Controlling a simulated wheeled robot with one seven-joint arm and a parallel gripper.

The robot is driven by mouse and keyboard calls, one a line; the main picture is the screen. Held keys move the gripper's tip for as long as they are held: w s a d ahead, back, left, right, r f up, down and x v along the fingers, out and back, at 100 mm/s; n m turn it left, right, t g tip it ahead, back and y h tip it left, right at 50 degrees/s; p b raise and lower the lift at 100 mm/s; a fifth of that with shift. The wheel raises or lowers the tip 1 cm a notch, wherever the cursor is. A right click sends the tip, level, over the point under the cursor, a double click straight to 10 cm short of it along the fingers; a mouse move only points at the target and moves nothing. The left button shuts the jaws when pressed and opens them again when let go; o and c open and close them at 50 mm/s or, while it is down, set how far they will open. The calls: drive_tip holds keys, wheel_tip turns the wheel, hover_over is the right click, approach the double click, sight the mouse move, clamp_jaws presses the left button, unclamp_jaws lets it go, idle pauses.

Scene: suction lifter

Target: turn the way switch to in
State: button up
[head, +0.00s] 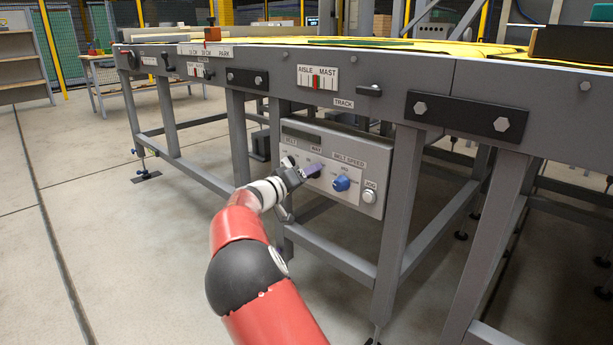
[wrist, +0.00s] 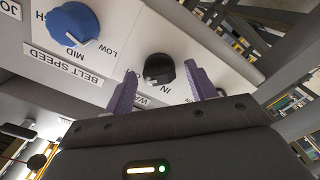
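The way switch is a black round knob (wrist: 159,68) on the light control panel, seen upside down in the wrist view. A white mark shows on its near side, with small lettering by it; I cannot tell for sure which position it points to. My gripper (wrist: 160,86) is open, its two purple fingers apart on either side of the knob, with their tips near the panel. I cannot tell whether they touch it. In the head view my gripper (head: 311,170) is at the control panel (head: 350,157), below the WAY label (head: 315,148), and hides the knob.
A blue belt speed knob (head: 341,183) sits right of my gripper; it also shows in the wrist view (wrist: 73,25). A JOG button (head: 370,197) is at the panel's right end. Grey conveyor legs (head: 401,205) flank the panel. The floor at left is clear.

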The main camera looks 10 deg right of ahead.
drive_tip(key=c, duration=0.9)
drive_tip(key=shift+n, duration=0.3)
drive_tip(key=shift+f+n+p, duration=0.1)
drive_tip(key=shift+n+p, duration=4.45)
drive_tip(key=shift+n, duration=4.15)
drive_tip(key=o, duration=1)
drive_tip(key=shift+c, duration=0.2)
